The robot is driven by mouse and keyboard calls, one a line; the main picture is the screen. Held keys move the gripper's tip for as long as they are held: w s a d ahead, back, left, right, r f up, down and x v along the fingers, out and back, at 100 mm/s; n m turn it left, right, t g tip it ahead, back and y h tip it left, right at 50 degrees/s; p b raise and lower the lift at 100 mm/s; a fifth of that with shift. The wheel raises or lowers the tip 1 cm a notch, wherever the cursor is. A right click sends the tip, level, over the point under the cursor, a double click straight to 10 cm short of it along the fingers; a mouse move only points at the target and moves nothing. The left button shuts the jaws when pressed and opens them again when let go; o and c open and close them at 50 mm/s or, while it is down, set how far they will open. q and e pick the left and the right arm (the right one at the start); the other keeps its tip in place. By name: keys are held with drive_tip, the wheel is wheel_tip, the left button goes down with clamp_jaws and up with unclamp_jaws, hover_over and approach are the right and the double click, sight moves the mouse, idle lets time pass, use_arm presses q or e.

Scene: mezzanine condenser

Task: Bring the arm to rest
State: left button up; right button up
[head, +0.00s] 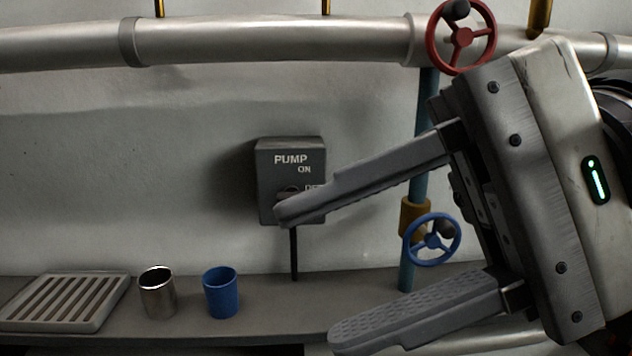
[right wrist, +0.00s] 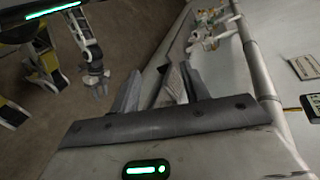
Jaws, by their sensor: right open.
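My right gripper (head: 308,276) is large in the head view, coming in from the right. Its two fingers are wide apart, with nothing between them. The upper finger crosses in front of the grey pump box (head: 290,148) and hides part of its lower face and its switch. I cannot tell whether the finger touches the box. The right gripper (right wrist: 158,82) also shows open and empty in the right wrist view. What looks like my left gripper (right wrist: 97,86) hangs small at the left there, its jaws too small to judge.
A shelf (head: 375,292) holds a slatted tray (head: 65,300), a metal cup (head: 158,293) and a blue cup (head: 221,293). A red handwheel (head: 462,37) sits by the large pipe (head: 270,42). A blue handwheel (head: 432,240) is between the fingers in the picture.

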drive_tip(key=w+d+r+m+g+y, duration=0.15)
drive_tip(key=w+m+y, duration=0.45)
drive_tip(key=m+y, duration=0.75)
drive_tip(key=w+d+f+m+t+h, duration=0.3)
drive_tip(key=w+f+m+t+h, duration=0.25)
drive_tip(key=m+t, duration=0.8)
drive_tip(key=w+d+f+m+t+h, duration=0.3)
drive_tip(key=w+f+m+t+h, duration=0.45)
drive_tip(key=m, duration=1.05)
drive_tip(key=s+d+f+m+h, duration=0.1)
drive_tip(key=d+f+m+h, duration=0.2)
drive_tip(key=f+m+h, duration=0.9)
drive_tip(key=s+f+m+g, duration=0.4)
drive_tip(key=s+f+m, duration=0.1)
drive_tip(key=f, duration=0.7)
drive_tip(key=s+d+f+m+g+y, duration=0.1)
drive_tip(key=s+f+m+g, duration=0.2)
drive_tip(key=s+f, duration=0.4)
wheel_tip(320, 180, down, 6)
drive_tip(key=shift+s+f+m+g, duration=0.2)
drive_tip(key=shift+m+g, duration=0.15)
drive_tip(key=shift+m, duration=0.55)
drive_tip(key=shift+r, duration=0.1)
